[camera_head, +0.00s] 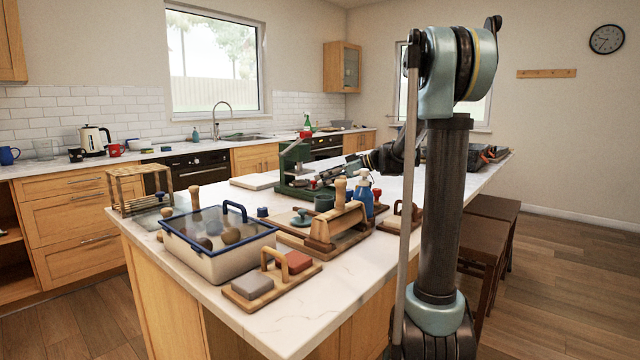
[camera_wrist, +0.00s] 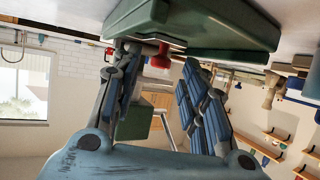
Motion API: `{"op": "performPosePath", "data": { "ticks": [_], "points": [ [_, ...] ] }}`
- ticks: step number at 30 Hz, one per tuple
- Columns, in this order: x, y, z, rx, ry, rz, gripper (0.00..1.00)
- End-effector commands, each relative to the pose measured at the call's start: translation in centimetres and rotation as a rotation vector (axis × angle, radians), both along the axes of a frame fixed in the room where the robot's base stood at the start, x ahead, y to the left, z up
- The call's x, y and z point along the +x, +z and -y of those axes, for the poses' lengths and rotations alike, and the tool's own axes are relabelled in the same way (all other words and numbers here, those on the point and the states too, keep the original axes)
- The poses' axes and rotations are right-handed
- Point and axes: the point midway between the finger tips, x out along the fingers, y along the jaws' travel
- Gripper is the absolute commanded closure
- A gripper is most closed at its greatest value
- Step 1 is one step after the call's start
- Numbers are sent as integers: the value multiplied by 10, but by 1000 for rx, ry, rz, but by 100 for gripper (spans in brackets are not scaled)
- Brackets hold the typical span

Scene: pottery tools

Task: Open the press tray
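The green press (camera_head: 291,160) stands on the island counter and has a red-topped part (camera_head: 305,134) at its top. Low at its right side is a small red knob (camera_head: 313,184), which also shows in the wrist view (camera_wrist: 160,57) beside the green base (camera_wrist: 190,28). I cannot make out a tray edge, and the tray looks closed. My gripper (camera_head: 325,180) reaches in from the right, close to the knob. In the wrist view its two fingers (camera_wrist: 158,85) are spread apart. The knob lies between their tips in the picture; I see no contact.
A blue-rimmed glass-lidded box (camera_head: 216,262), a wooden tool board (camera_head: 330,240), a blue bottle (camera_head: 363,195) and a dark green cup (camera_head: 324,202) crowd the counter in front of the press. A wooden rack (camera_head: 140,188) stands at left.

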Motion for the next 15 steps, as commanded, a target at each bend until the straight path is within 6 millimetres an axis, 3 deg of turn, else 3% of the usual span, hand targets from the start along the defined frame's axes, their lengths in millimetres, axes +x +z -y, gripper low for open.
{"op": "performPosePath", "data": {
  "ticks": [6,15],
  "points": [
    [5,-8,-18,0,0,0,60],
    [6,-9,-22,0,-1,0,60]
  ]
}}
